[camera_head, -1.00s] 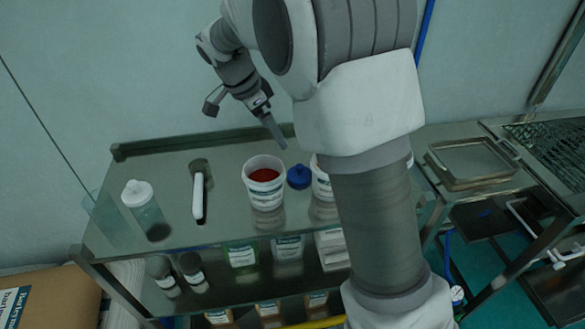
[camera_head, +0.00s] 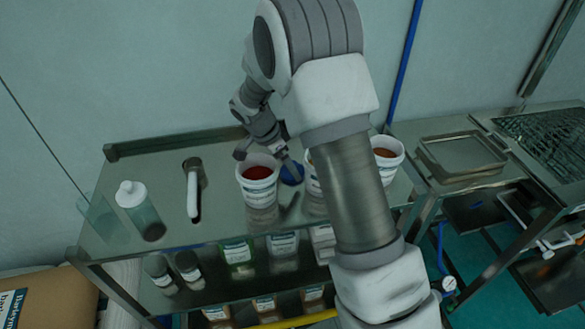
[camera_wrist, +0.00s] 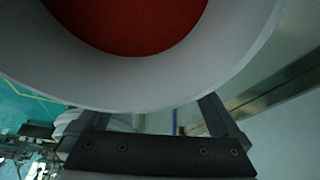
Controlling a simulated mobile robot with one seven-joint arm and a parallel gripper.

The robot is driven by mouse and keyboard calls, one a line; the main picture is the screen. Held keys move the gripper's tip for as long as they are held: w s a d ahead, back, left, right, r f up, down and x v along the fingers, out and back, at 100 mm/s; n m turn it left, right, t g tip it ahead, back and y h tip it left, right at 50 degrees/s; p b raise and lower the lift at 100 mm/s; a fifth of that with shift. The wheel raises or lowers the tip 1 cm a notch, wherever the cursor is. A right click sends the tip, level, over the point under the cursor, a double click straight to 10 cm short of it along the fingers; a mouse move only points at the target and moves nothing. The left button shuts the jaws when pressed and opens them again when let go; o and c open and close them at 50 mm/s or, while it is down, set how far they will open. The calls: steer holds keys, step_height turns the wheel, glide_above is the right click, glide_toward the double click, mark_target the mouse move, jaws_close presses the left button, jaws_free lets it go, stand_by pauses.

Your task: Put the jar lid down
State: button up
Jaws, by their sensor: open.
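The blue jar lid (camera_head: 292,174) lies on the steel shelf top just right of a white jar with red contents (camera_head: 258,183). My gripper (camera_head: 287,163) is low over the lid, its finger overlapping the lid in the head view; I cannot tell whether they touch. In the wrist view my gripper's fingers (camera_wrist: 145,122) are spread apart. The jar's white rim and red contents (camera_wrist: 135,25) fill the top of that view and hide the fingertips. The lid cannot be made out there.
A second white jar (camera_head: 312,182) is partly hidden behind my arm, and a third (camera_head: 386,153) stands right of it. A white-capped clear bottle (camera_head: 139,208) and a white-handled tool (camera_head: 193,190) are at the left. A metal tray (camera_head: 462,157) lies at the right.

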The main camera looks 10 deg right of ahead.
steer(key=shift+x, duration=1.1)
steer(key=c, duration=1.2)
steer(key=shift+o, duration=0.2)
step_height(320, 180, up, 28)
steer(key=p, duration=1.2)
